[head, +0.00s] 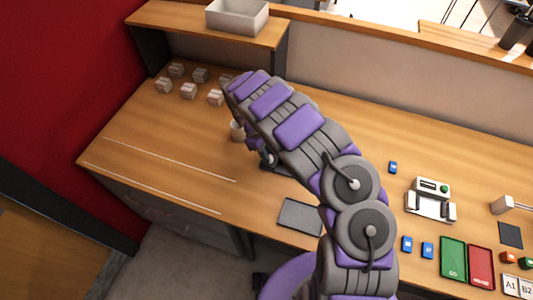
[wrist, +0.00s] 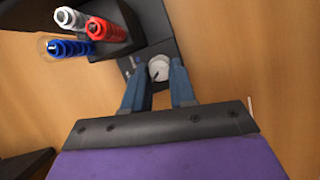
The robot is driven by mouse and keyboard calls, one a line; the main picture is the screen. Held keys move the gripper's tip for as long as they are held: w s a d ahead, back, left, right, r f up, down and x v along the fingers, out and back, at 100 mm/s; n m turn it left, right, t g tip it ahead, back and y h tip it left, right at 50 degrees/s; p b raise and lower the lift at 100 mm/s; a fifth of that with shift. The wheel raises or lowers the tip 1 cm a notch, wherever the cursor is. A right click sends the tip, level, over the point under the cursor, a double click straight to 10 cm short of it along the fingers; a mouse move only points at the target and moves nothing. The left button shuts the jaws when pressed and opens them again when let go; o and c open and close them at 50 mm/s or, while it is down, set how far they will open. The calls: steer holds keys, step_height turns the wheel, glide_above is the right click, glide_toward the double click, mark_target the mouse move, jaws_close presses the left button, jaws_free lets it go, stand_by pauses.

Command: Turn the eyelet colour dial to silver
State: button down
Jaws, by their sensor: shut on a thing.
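In the wrist view, a round white dial (wrist: 158,68) with a dark pointer line sits on a dark eyelet device (wrist: 148,35). My gripper (wrist: 157,78) reaches over it, with one blue-grey finger on each side, shut on the dial. The pointer's end lies partly near the left finger, and I cannot read any label. Silver (wrist: 72,17), red (wrist: 100,29) and blue (wrist: 68,47) eyelet stacks stand on the device to the left of the dial. In the head view my arm hides most of the device and the dial.
Several small grey blocks (head: 189,90) lie at the back left of the table, below a shelf with a pale bin (head: 237,17). A dark flat pad (head: 300,217) lies near the front edge. A white machine (head: 431,200) and coloured trays (head: 453,259) stand at the right.

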steer(key=m+y, duration=0.1)
steer(key=m, duration=0.2)
steer(key=m+g+y, duration=0.1)
steer(key=m, duration=0.2)
steer(key=shift+w+d+m+g, duration=0.15)
steer(key=shift+d+m+g, duration=0.05)
steer(key=shift+m+g, duration=0.1)
stand_by(0.5)
steer(key=c, duration=0.9)
jaws_free()
